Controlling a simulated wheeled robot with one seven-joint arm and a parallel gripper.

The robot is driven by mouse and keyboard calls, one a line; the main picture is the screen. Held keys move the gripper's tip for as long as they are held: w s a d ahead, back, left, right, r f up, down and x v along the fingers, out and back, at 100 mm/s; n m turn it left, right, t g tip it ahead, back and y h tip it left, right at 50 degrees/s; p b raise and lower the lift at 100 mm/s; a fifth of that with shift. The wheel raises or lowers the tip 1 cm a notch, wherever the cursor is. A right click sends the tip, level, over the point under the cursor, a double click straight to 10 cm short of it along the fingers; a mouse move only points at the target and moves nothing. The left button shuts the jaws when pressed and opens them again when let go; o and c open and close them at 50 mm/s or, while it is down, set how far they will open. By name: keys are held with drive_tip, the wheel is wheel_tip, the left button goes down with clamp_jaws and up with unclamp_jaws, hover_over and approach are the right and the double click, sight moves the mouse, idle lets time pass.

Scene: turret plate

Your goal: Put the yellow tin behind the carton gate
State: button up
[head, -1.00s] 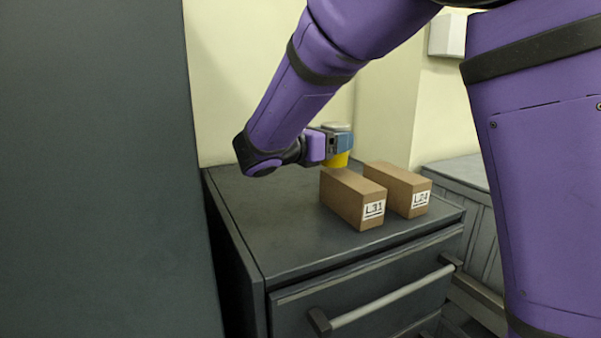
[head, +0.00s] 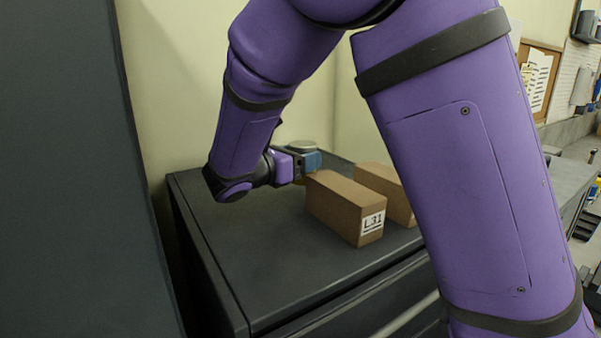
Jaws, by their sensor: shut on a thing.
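The yellow tin (head: 302,145) shows mainly its grey lid above my gripper, with only a sliver of yellow below. My gripper (head: 311,160) is shut on the tin, at the far side of the cartons. The carton gate is two brown cartons side by side, the left carton (head: 335,202) labelled L31 and the right carton (head: 386,184) partly hidden by my arm. The tin is by the far end of the left carton. I cannot tell whether its base touches the top.
The cartons stand on a dark grey drawer cabinet (head: 270,260). Its top is clear at the front left. A tall dark panel (head: 70,180) stands at the left, and a pale wall (head: 180,70) rises behind the cabinet.

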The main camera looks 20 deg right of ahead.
drive_tip(key=shift+f, duration=1.7)
drive_tip(key=o, duration=0.8)
drive_tip(key=shift+f, duration=0.1)
drive_tip(key=shift+o, duration=0.4)
